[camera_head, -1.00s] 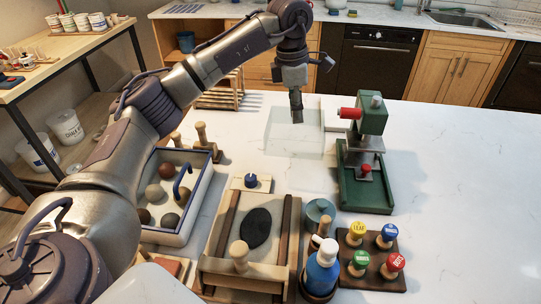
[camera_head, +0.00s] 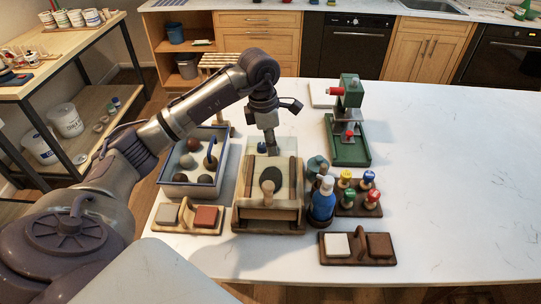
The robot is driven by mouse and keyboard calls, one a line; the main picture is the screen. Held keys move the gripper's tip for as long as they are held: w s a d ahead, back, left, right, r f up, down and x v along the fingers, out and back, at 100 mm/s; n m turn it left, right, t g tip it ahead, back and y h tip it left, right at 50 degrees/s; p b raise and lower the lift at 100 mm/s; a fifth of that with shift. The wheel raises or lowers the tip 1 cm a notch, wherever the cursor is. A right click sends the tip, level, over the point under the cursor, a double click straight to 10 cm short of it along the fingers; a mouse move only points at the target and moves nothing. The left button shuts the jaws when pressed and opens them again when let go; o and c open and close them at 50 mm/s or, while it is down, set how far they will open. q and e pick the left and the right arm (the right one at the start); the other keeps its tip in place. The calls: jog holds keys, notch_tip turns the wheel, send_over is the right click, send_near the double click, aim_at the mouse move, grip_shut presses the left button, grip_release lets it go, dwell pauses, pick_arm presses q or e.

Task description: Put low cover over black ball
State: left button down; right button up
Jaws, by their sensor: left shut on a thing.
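My left gripper (camera_head: 273,149) points down over the far part of the wooden slab board (camera_head: 270,218) in the middle of the table. It is shut on the low cover (camera_head: 285,167), a clear box that is very faint against the pale board; whether it touches the board I cannot tell. The ball tray (camera_head: 180,190), white with a blue rim, stands to the left and holds several clay balls. The darkest ball (camera_head: 205,180), perhaps the black one, lies at its near right. My right gripper is not in view.
A blue bottle (camera_head: 322,205) and a stamp rack (camera_head: 358,200) stand right of the board. The green press (camera_head: 349,150) is behind them. Two block holders (camera_head: 190,218) (camera_head: 357,248) lie near the front edge. The table's right side is clear.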

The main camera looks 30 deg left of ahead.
pick_arm(q)
jog(key=shift+s+f, duration=0.1)
jog(key=shift+f, duration=0.25)
jog(key=f, duration=0.1)
jog(key=f+p, duration=0.1)
jog(key=f, duration=0.1)
jog(key=shift+s+d, duration=0.15)
jog(key=shift+s, duration=0.05)
jog(key=shift+f, duration=0.25)
jog(key=shift+w+f, duration=0.1)
jog(key=c, duration=0.9)
grip_release()
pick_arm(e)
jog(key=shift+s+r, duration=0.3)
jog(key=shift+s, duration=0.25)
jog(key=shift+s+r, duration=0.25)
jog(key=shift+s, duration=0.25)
